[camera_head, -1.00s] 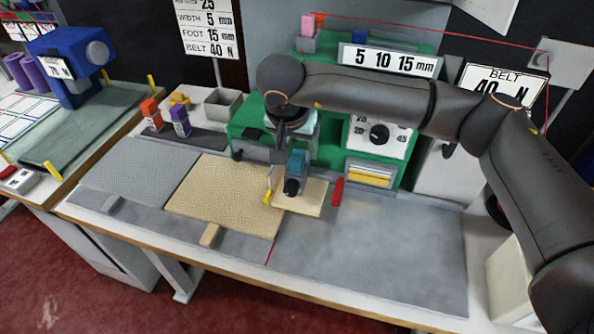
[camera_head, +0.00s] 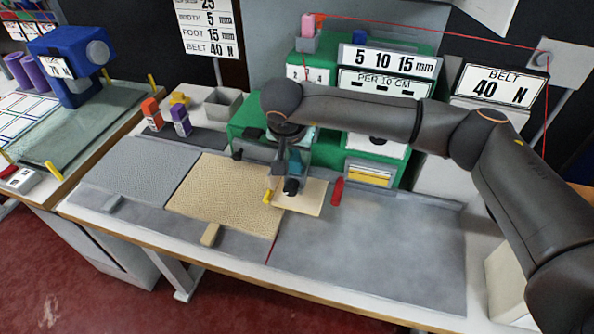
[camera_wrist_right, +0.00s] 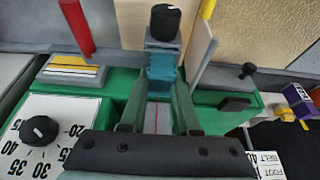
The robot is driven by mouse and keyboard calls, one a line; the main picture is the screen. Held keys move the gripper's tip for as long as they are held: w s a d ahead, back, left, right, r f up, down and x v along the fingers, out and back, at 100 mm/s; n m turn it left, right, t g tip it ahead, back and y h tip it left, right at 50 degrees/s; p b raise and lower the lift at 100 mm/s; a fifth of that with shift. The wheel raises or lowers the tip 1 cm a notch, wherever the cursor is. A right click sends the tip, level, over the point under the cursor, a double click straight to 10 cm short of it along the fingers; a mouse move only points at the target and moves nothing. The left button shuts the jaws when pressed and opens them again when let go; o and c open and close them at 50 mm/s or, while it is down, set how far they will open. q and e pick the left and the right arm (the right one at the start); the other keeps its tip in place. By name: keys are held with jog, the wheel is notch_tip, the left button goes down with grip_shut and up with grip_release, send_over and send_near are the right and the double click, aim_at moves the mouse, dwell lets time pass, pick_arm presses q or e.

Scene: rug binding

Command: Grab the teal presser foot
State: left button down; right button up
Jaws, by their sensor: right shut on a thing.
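The teal presser foot (camera_head: 298,165) stands over the small tan board at the front of the green machine, with a black round knob at its front. It also shows in the right wrist view (camera_wrist_right: 161,72), between the two fingers. My right gripper (camera_head: 293,158) reaches down onto it from above and is shut on it; the fingers (camera_wrist_right: 160,92) lie on both sides of the teal part. The wrist and fingers partly hide the foot in the head view. My left gripper is not in view.
The green machine (camera_head: 340,150) stands close behind my gripper. A red lever (camera_head: 337,191) is just right of the foot and a yellow-tipped part (camera_head: 267,197) just left. A tan rug piece (camera_head: 220,190) lies left; the grey table surface (camera_head: 375,250) at front right is clear.

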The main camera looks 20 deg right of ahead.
grip_shut()
